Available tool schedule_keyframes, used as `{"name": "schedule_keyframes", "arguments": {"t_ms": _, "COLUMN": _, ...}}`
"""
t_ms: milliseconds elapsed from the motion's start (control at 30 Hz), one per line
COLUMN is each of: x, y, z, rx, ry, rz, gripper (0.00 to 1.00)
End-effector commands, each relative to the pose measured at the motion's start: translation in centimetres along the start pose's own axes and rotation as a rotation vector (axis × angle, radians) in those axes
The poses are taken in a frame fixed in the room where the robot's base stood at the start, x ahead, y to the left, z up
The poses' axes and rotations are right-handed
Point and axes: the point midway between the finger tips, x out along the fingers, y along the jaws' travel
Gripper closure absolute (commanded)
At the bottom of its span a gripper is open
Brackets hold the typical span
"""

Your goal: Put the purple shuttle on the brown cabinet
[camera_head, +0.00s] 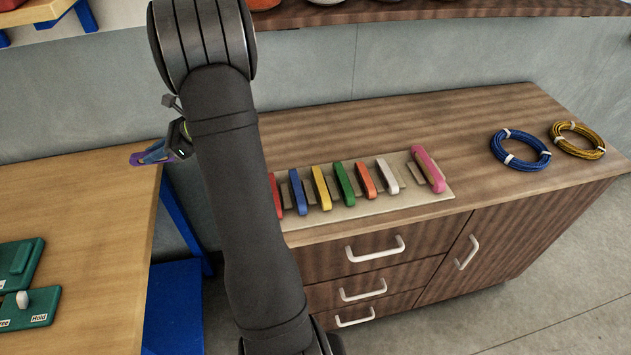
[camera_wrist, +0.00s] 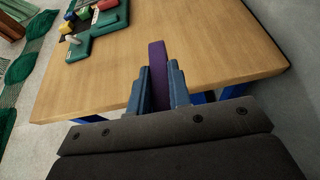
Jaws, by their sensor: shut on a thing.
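My gripper (camera_wrist: 158,92) is shut on the purple shuttle (camera_wrist: 157,58), which stands up between the two blue fingers in the wrist view. In the head view my gripper (camera_head: 150,153) shows small at the left of my arm, near the far right corner of the wooden table, with a bit of the purple shuttle at its tip. The brown cabinet (camera_head: 465,115) stands to the right of my arm, apart from the gripper. On its top lies a beige board (camera_head: 405,203) with a row of coloured shuttles (camera_head: 344,182); my arm hides its left end.
A blue coil (camera_head: 520,150) and a yellow coil (camera_head: 577,140) lie at the cabinet's right. The top behind the board is clear. A shelf (camera_head: 400,12) runs above along the wall. The wooden table (camera_head: 95,215) holds green fixtures (camera_head: 28,308).

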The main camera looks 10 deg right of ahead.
Motion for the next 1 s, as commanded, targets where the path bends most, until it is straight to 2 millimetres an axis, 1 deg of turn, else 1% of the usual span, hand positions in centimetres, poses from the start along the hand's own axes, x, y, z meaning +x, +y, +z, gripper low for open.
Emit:
{"name": "schedule_keyframes", "arguments": {"t_ms": 33, "x": -2.3, "y": -0.8, "z": -0.8, "rx": 0.018, "ry": 0.000, "rz": -0.043, "gripper": 1.00}}
{"name": "schedule_keyframes", "arguments": {"t_ms": 100, "x": -5.2, "y": -1.7, "z": -1.7, "rx": 0.039, "ry": 0.000, "rz": -0.095, "gripper": 1.00}}
{"name": "schedule_keyframes", "arguments": {"t_ms": 167, "x": -7.7, "y": -2.2, "z": -2.5, "rx": 0.057, "ry": 0.000, "rz": -0.140, "gripper": 1.00}}
{"name": "schedule_keyframes", "arguments": {"t_ms": 200, "x": -9.3, "y": -2.5, "z": -3.1, "rx": 0.070, "ry": 0.000, "rz": -0.170, "gripper": 1.00}}
{"name": "schedule_keyframes", "arguments": {"t_ms": 267, "x": -11.7, "y": -2.9, "z": -4.0, "rx": 0.089, "ry": 0.000, "rz": -0.214, "gripper": 1.00}}
{"name": "schedule_keyframes", "arguments": {"t_ms": 333, "x": -14.6, "y": -3.2, "z": -4.9, "rx": 0.110, "ry": 0.000, "rz": -0.266, "gripper": 1.00}}
{"name": "schedule_keyframes", "arguments": {"t_ms": 400, "x": -17.4, "y": -3.2, "z": -5.9, "rx": 0.131, "ry": 0.000, "rz": -0.318, "gripper": 1.00}}
{"name": "schedule_keyframes", "arguments": {"t_ms": 467, "x": -19.8, "y": -3.2, "z": -6.7, "rx": 0.150, "ry": 0.000, "rz": -0.362, "gripper": 1.00}}
{"name": "schedule_keyframes", "arguments": {"t_ms": 500, "x": -21.4, "y": -3.1, "z": -7.2, "rx": 0.162, "ry": 0.000, "rz": -0.391, "gripper": 1.00}}
{"name": "schedule_keyframes", "arguments": {"t_ms": 567, "x": -23.9, "y": -2.9, "z": -8.1, "rx": 0.180, "ry": 0.000, "rz": -0.436, "gripper": 1.00}}
{"name": "schedule_keyframes", "arguments": {"t_ms": 600, "x": -25.4, "y": -2.6, "z": -8.6, "rx": 0.193, "ry": 0.000, "rz": -0.466, "gripper": 1.00}}
{"name": "schedule_keyframes", "arguments": {"t_ms": 767, "x": -31.6, "y": -1.2, "z": -10.7, "rx": 0.241, "ry": 0.000, "rz": -0.584, "gripper": 1.00}}
{"name": "schedule_keyframes", "arguments": {"t_ms": 800, "x": -33.0, "y": -0.7, "z": -11.2, "rx": 0.254, "ry": 0.000, "rz": -0.614, "gripper": 1.00}}
{"name": "schedule_keyframes", "arguments": {"t_ms": 867, "x": -35.2, "y": 0.1, "z": -11.9, "rx": 0.272, "ry": 0.000, "rz": -0.657, "gripper": 1.00}}
{"name": "schedule_keyframes", "arguments": {"t_ms": 900, "x": -36.6, "y": 0.7, "z": -12.4, "rx": 0.284, "ry": 0.000, "rz": -0.687, "gripper": 1.00}}
{"name": "schedule_keyframes", "arguments": {"t_ms": 967, "x": -38.7, "y": 1.6, "z": -13.2, "rx": 0.303, "ry": 0.001, "rz": -0.732, "gripper": 1.00}}
{"name": "schedule_keyframes", "arguments": {"t_ms": 1000, "x": -40.1, "y": 2.3, "z": -13.6, "rx": 0.315, "ry": 0.001, "rz": -0.761, "gripper": 1.00}}
